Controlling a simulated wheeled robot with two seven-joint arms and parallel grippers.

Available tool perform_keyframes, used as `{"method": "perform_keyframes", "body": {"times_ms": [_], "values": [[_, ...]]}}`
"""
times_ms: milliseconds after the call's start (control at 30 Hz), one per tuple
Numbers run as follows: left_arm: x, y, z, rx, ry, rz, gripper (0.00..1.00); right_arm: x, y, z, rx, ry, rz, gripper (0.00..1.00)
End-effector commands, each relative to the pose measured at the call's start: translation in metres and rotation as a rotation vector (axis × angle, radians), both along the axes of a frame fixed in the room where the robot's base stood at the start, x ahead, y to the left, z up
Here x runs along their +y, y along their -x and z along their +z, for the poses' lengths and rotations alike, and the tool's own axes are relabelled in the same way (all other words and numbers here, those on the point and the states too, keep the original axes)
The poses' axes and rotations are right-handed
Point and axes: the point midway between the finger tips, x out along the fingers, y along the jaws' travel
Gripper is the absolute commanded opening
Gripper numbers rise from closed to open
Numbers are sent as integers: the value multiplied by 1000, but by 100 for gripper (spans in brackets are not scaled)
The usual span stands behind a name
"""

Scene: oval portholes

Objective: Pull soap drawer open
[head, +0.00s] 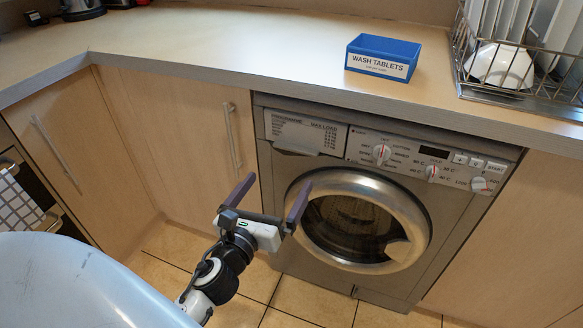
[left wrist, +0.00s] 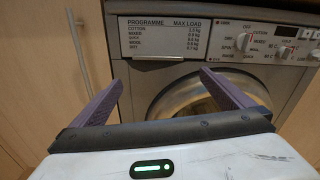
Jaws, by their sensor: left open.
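The soap drawer (head: 305,132) is the panel at the upper left of the washing machine's front. It bears a programme and max load table, with a grey handle lip along its lower edge. It looks shut, flush with the machine front. In the left wrist view the drawer (left wrist: 165,37) is ahead, above and beyond the fingers. My left gripper (head: 270,195) is open and empty, its two dark fingers spread below and in front of the drawer, apart from it. The fingers also show in the left wrist view (left wrist: 165,100). My right gripper is not in view.
The washing machine's round door (head: 358,220) is shut, below the drawer. Dials and buttons (head: 432,172) are to the right. A blue wash tablets box (head: 384,56) and a dish rack (head: 520,95) stand on the worktop. A cupboard handle (head: 232,136) is left of the machine.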

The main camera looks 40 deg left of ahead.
Motion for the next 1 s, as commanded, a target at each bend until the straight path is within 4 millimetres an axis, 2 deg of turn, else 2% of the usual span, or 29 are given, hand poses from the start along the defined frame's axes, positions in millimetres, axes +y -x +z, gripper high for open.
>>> {"method": "perform_keyframes", "body": {"times_ms": [100, 267, 500, 700, 833, 1000], "values": [[5, -5, 6, -3, -144, 4, 100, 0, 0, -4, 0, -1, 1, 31], [9, -20, 10, -2, -183, 5, 100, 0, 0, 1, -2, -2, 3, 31], [20, -64, 10, -2, -180, 5, 100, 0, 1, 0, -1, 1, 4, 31], [26, -92, 9, -1, -177, 4, 100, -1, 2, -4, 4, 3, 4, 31], [29, -102, 8, 0, -176, 4, 100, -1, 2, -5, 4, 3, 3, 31], [29, -104, 8, 2, -176, 4, 100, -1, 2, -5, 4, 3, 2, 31]]}}
